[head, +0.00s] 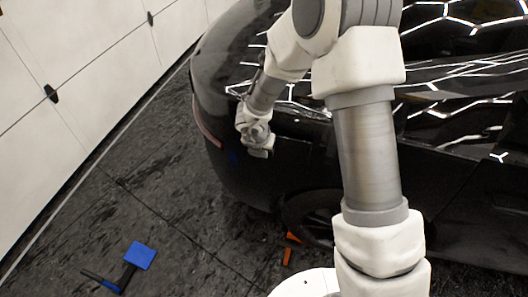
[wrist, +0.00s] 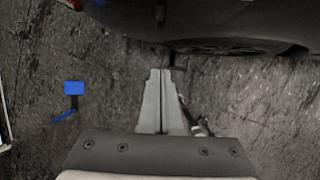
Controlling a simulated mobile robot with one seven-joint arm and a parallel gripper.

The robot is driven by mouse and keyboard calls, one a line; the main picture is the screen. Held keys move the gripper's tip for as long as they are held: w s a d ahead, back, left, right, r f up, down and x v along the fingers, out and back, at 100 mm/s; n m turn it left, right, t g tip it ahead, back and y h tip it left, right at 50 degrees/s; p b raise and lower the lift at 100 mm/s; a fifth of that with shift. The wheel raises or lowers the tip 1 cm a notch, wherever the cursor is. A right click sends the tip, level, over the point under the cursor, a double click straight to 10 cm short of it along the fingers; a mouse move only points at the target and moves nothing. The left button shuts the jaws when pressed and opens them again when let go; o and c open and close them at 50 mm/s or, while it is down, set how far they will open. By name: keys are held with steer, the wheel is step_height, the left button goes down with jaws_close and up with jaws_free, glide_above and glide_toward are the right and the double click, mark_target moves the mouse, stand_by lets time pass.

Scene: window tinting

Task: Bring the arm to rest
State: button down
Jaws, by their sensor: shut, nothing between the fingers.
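My gripper (wrist: 162,72) is shut and empty, its two pale fingers side by side in the wrist view. In the head view my arm reaches out beside the black car (head: 250,185), with the gripper end (head: 260,150) in front of the car's dark body. I cannot tell from this view how large the gap to the car is. In the wrist view the car (wrist: 230,18) and its wheel lie along the top, beyond the fingertips.
A blue-headed tool (head: 139,255) with a dark handle lies on the dark floor, also in the wrist view (wrist: 74,88). An orange piece (head: 287,257) lies near the car's wheel. A white panelled wall (head: 60,60) stands left. Floor between wall and car is mostly clear.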

steer(key=shift+s+r, duration=0.1)
steer(key=shift+r, duration=0.1)
steer(key=w+a+r+n+t+y, duration=0.1)
steer(key=w+r+n+t+y, duration=0.2)
steer(key=r+n, duration=0.85)
steer(key=s+r+n+t+y, duration=0.1)
steer(key=s+r+n+y, duration=0.35)
steer(key=r+n, duration=0.75)
steer(key=s+d+r+n+g+h, duration=0.1)
steer(key=s+d+n, duration=0.3)
steer(key=s, duration=0.4)
steer(key=s+d+r+n+h, duration=0.2)
steer(key=s+d+n+h, duration=0.1)
steer(key=s+n, duration=0.4)
steer(key=s+d+r+n+g+h, duration=0.1)
steer(key=s+d+r+n+h, duration=0.1)
steer(key=s+d+n, duration=0.3)
steer(key=s+d, duration=0.1)
steer(key=s, duration=0.2)
steer(key=shift+s+g, duration=0.3)
steer(key=shift+s, duration=0.05)
